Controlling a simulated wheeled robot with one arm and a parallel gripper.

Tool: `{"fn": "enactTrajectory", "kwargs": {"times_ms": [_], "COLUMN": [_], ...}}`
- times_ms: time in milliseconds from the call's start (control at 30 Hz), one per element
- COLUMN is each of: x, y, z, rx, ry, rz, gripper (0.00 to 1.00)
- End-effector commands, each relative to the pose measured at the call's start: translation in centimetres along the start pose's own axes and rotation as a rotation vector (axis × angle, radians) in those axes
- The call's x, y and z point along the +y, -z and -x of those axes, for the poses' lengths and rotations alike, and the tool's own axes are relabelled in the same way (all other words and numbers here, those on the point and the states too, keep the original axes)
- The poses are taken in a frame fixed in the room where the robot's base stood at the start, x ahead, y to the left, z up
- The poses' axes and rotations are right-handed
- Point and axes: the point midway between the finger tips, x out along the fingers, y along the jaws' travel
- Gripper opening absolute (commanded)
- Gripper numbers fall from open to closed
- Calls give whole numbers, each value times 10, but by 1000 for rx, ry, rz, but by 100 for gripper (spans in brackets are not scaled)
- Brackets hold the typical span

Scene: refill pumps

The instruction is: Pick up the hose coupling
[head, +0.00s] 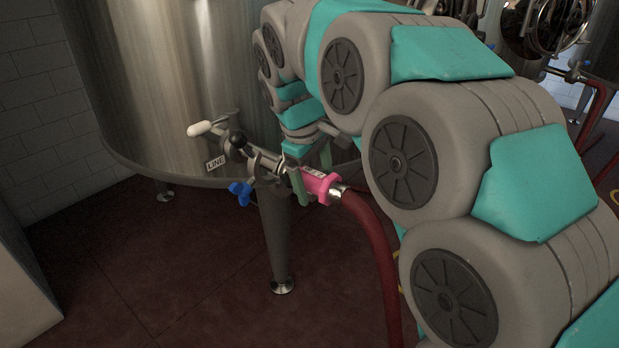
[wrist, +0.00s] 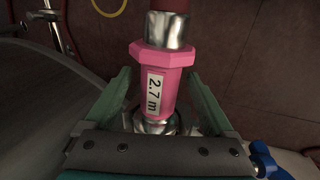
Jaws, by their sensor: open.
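The pink hose coupling (head: 318,184) sits at the end of a dark red hose (head: 374,232), against the metal valve fitting (head: 262,165) low on a steel tank. In the wrist view the coupling (wrist: 159,80) carries a white label reading "2.7 m", with a metal collar above it. My gripper (head: 313,172) is at the coupling. In the wrist view its green fingers (wrist: 160,98) stand on both sides of the coupling, open, with a gap visible on each side. The coupling's lower end is partly hidden behind my gripper's body.
The steel tank (head: 180,80) stands behind on legs, one leg (head: 275,235) just below the valve. A blue wing clamp (head: 241,193) and a lever with a white grip (head: 200,129) stick out near the coupling.

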Motion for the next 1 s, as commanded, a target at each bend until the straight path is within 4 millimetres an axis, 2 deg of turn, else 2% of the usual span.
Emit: {"fn": "enactTrajectory", "kwargs": {"times_ms": [233,1000], "x": [0,0], "y": [0,0], "z": [-2,-2], "rx": [1,0], "ry": [-1,-1], "rz": [0,1], "gripper": [87,0]}}
